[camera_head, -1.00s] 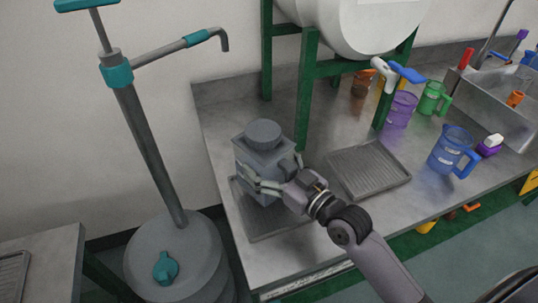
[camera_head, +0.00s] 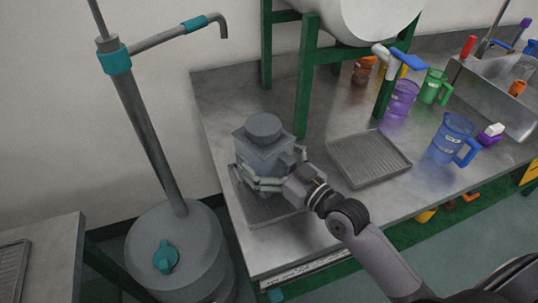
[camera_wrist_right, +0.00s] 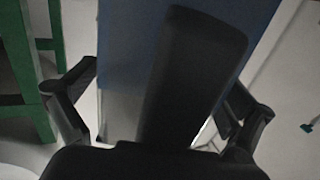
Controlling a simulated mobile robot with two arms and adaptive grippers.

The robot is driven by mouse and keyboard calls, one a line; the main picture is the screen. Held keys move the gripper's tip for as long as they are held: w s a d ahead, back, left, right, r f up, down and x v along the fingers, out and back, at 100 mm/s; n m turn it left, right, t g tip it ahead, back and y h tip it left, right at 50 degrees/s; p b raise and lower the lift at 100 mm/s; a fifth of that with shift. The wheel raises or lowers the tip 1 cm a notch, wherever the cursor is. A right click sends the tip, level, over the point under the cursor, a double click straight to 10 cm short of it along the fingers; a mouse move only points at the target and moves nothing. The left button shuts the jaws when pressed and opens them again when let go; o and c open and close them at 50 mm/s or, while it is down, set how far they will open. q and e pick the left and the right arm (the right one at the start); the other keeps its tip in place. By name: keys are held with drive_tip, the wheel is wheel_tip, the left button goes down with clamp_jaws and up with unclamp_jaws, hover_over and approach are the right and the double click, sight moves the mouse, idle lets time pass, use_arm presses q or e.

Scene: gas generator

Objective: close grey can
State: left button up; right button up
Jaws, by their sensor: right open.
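The grey can (camera_head: 256,152) stands upright on a ribbed grey tray at the near left corner of the bench. Its round grey cap (camera_head: 264,126) sits on top of it. My right gripper (camera_head: 262,182) is at the can's lower front side, with its open fingers spread around the body, well below the cap. In the right wrist view the open fingers (camera_wrist_right: 160,110) flank a dark handle-like shape and a bluish surface fills the top middle. Whether the fingers touch the can is unclear. My left gripper is not in view.
The can's tray (camera_head: 284,210) lies near the bench edge. An empty ribbed tray (camera_head: 368,158) lies to the right. A green frame (camera_head: 306,85) holds a white tank behind. A blue jug (camera_head: 450,138) stands at right. A grey drum with a pump (camera_head: 185,250) stands left.

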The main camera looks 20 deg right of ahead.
drive_tip(key=shift+r, duration=0.1)
drive_tip(key=b+v, duration=0.1)
drive_tip(key=v, duration=0.9)
drive_tip(key=shift+s+d, duration=0.15)
drive_tip(key=shift+s, duration=0.15)
drive_tip(key=shift+s+d+b, duration=0.3)
drive_tip(key=shift+s, duration=0.35)
